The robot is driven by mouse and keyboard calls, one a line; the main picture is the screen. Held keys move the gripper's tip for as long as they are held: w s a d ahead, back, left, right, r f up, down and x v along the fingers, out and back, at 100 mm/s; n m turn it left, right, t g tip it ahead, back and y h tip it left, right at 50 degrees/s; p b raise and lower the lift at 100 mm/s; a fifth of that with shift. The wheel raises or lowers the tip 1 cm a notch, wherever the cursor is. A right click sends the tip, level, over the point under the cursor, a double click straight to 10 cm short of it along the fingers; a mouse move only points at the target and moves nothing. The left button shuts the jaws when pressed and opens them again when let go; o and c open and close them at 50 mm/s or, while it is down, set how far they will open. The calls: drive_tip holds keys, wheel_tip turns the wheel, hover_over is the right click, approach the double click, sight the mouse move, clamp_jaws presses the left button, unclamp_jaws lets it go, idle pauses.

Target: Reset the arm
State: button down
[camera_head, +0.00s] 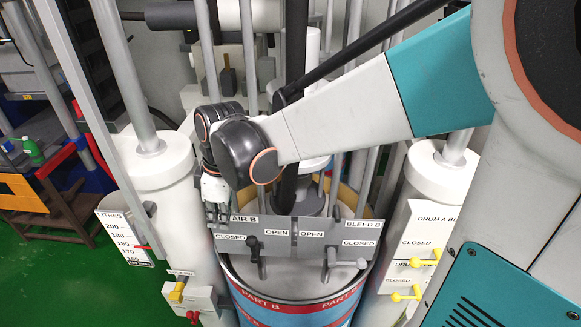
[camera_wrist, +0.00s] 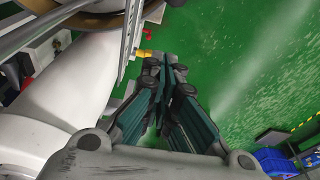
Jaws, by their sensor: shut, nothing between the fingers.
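My gripper (camera_head: 217,212) hangs down from my bent arm at the left edge of the grey valve panel (camera_head: 275,238), beside the AIR B label. In the wrist view my gripper (camera_wrist: 167,97) has its dark fingers together, shut and empty, above the green floor. The panel stands over a drum (camera_head: 300,312) with a blue and red PART B band. The AIR B lever (camera_head: 254,246) and the BLEED B lever (camera_head: 331,257) both show on the panel. Whether the fingers touch the panel cannot be told.
White columns stand left (camera_head: 168,200) and right (camera_head: 430,200) of the drum. The left one carries a LITRES scale (camera_head: 127,238) and yellow (camera_head: 177,291) and red handles. Yellow levers (camera_head: 425,261) are on the right. Green floor (camera_head: 60,285) is clear at lower left.

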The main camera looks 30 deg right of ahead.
drive_tip(key=s+d+r+m+t+h, duration=0.2)
drive_tip(key=s+d+r+m+t, duration=0.45)
drive_tip(key=s+d+m, duration=0.4)
wheel_tip(320, 180, down, 25)
drive_tip(key=s+a+m+b, duration=0.1)
drive_tip(key=b, duration=2.4)
drive_tip(key=shift+s+a+b, duration=0.2)
drive_tip(key=shift+a+b, duration=0.05)
drive_tip(key=shift+b, duration=0.05)
drive_tip(key=shift+f+g, duration=0.1)
drive_tip(key=shift+g, duration=0.15)
